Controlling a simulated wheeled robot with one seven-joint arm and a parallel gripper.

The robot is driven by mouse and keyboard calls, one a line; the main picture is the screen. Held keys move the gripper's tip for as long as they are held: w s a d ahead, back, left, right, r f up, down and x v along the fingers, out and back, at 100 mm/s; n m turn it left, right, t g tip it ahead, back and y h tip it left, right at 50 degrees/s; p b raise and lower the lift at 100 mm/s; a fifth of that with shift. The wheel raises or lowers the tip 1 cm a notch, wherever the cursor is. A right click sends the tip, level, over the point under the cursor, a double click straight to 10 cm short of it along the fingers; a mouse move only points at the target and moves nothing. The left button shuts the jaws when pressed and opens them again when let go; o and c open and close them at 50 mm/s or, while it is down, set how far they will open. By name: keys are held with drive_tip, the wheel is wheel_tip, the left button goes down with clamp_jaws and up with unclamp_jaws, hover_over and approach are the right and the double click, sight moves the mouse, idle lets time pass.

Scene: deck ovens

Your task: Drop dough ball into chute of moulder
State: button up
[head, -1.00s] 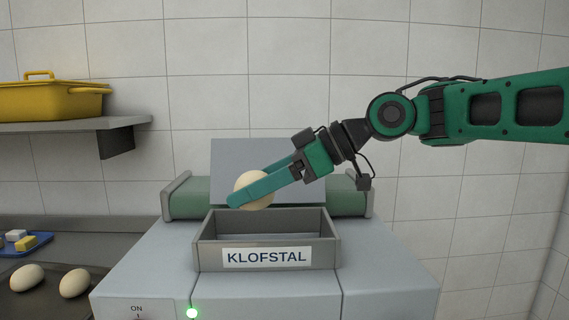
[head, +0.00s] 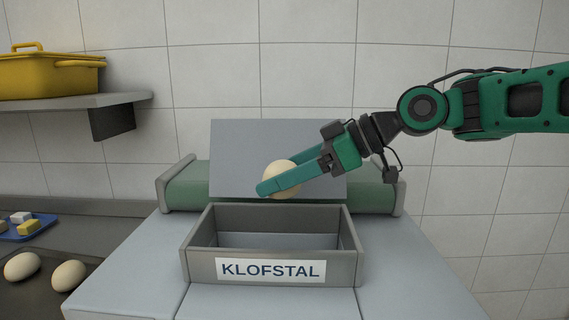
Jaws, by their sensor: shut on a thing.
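The moulder (head: 420,270) is a grey machine with an open box-shaped chute (head: 199,241) on top, labelled KLOFSTAL. A pale, round dough ball (head: 281,166) is between the fingers of my gripper (head: 274,180). My gripper is shut on it and reaches in from the right. The ball appears above the back part of the chute, in front of the upright grey plate (head: 235,150).
A green roller or belt (head: 189,187) runs behind the chute. Two more dough balls (head: 22,266) (head: 69,275) lie on a dark surface at the lower left, near a blue tray (head: 40,226) with small blocks. A yellow pan (head: 50,78) stands on a wall shelf (head: 60,108).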

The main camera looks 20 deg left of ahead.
drive_tip(key=shift+s+a+f, duration=0.1)
drive_tip(key=shift+f, duration=1.3)
drive_tip(key=o, duration=1.2)
drive_tip(key=v, duration=1.1)
drive_tip(key=shift+f, duration=0.1)
